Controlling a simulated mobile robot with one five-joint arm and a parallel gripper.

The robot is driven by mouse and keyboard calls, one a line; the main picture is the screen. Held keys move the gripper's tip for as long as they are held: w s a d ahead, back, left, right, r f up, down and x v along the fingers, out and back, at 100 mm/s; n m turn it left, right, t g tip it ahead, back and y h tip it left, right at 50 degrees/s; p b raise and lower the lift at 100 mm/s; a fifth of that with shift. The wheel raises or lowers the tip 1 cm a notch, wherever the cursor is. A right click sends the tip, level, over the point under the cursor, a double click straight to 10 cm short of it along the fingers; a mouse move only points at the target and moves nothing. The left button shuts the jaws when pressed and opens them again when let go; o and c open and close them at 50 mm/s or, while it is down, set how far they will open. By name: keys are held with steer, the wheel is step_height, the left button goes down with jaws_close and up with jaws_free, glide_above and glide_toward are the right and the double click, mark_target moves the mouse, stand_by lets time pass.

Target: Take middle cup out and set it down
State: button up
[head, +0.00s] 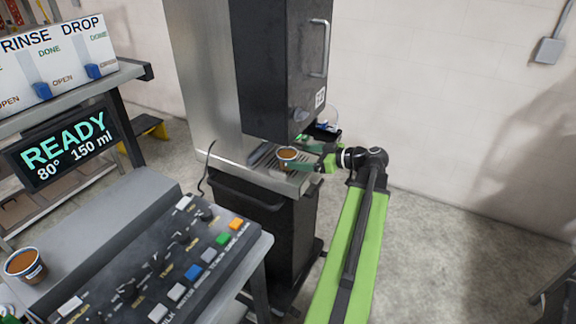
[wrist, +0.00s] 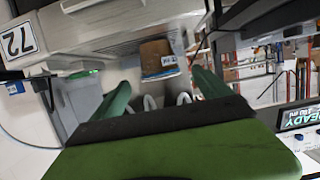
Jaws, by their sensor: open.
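A small cup with brown contents (head: 288,154) stands upright on the metal drip tray (head: 262,160) under the black dispenser (head: 268,70). My gripper (head: 307,157) is open and comes in from the right, with its green fingertips close beside the cup. In the wrist view, my green fingers (wrist: 162,82) are spread apart. The cup, with its blue and white label, shows between and just beyond their tips (wrist: 158,60). I cannot tell whether a finger touches it.
Another cup (head: 25,266) stands on the grey counter at the left. A button panel (head: 165,265) and a READY display (head: 66,147) are nearby. The dispenser body hangs closely above the tray. Open floor lies at the right.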

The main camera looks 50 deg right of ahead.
mark_target(287, 156)
steer(key=shift+x, duration=0.75)
steer(key=b+x, duration=0.1)
steer(key=x, duration=0.1)
steer(key=b+x, duration=0.1)
steer(key=x, duration=0.2)
steer(key=shift+f, duration=0.25)
steer(key=shift+r, duration=0.1)
steer(key=c, duration=1.8)
steer(key=shift+o, duration=0.2)
step_height(287, 156, up, 4)
steer(key=p, duration=0.3)
steer(key=shift+p, duration=0.4)
steer(key=f+p+v, duration=0.1)
steer(key=v, duration=0.7)
steer(key=s+f+v, duration=0.1)
steer(key=f+v, duration=0.1)
steer(key=v, duration=0.7)
steer(key=shift+s+d+f+p, duration=0.2)
steer(key=shift+s+d+p, duration=0.05)
steer(key=shift+s+p, duration=0.15)
